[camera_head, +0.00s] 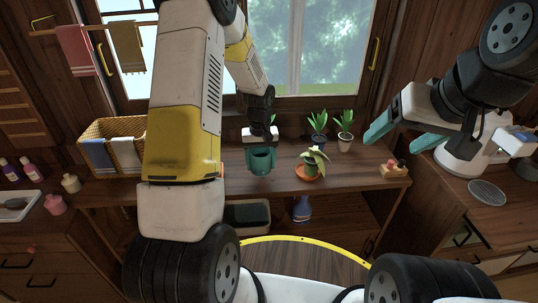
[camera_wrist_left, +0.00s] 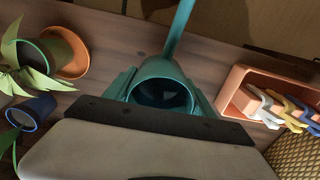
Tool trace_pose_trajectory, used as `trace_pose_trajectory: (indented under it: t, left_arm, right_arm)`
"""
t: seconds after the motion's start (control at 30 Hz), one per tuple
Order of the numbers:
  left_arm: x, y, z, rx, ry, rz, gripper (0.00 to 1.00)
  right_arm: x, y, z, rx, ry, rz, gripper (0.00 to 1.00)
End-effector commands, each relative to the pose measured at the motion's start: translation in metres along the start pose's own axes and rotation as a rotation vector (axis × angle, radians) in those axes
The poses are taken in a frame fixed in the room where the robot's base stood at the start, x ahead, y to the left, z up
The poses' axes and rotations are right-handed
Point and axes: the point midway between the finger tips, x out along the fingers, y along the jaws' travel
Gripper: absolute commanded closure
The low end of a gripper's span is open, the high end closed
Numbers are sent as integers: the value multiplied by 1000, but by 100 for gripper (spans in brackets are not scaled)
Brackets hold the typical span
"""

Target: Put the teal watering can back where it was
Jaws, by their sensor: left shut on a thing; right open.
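The teal watering can (camera_head: 262,163) is at the wooden bench, left of the drooping potted plant. In the left wrist view the can (camera_wrist_left: 163,92) shows its round open top, with its long spout (camera_wrist_left: 180,28) pointing away from the gripper. My left gripper (camera_head: 260,146) is shut on the can, with teal fingers on either side of it. I cannot tell whether the can's base touches the bench. My right gripper (camera_head: 393,141) is open and empty, above the right part of the bench.
The bench (camera_head: 342,178) holds a plant on an orange saucer (camera_head: 307,178), a blue pot (camera_head: 318,140), a white pot (camera_head: 345,145) and a wicker basket (camera_head: 98,132). In the left wrist view an orange tray (camera_wrist_left: 237,78) with pegs lies right of the can.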

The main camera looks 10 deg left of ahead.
Motion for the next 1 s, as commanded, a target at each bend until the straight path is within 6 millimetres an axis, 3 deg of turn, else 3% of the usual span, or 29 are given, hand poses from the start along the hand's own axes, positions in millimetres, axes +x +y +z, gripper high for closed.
trace_pose_trajectory:
  t: [0.17,0.4,0.73,0.77,0.87,1.0]
  left_arm:
    - [7,0,-5,0,-2,0,90]
    - [35,1,-5,1,-1,0,90]
    - [38,1,-5,1,0,0,90]
    - [39,1,-4,1,-1,0,34]
    - [38,1,-4,1,0,0,15]
    - [38,0,-4,1,0,0,15]
  right_arm:
    - [0,0,0,0,0,0,26]
    - [0,0,0,0,0,0,26]
    - [0,0,0,0,0,0,26]
    - [0,0,0,0,0,0,26]
    - [0,0,0,0,0,0,26]
    - [0,0,0,0,0,0,26]
